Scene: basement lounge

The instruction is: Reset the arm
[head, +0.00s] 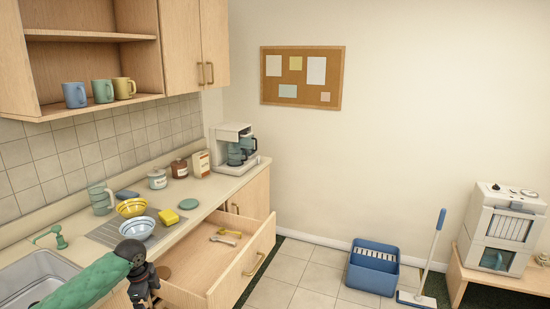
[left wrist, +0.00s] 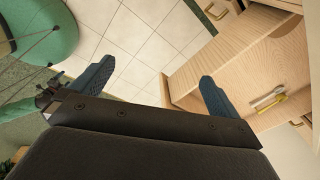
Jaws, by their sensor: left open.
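My left arm comes in from the lower left in the head view, over the sink edge. My left gripper (head: 148,288) hangs in front of the counter, beside the near corner of the open drawer (head: 190,287). In the left wrist view its two dark fingers (left wrist: 155,82) are spread apart with nothing between them, with floor tiles and the drawer's wood beyond. The drawer holds a gold utensil (head: 231,233) and a silver one (head: 222,240).
A blue bin (head: 373,272) and mop stand on the floor. The tiles between are clear.

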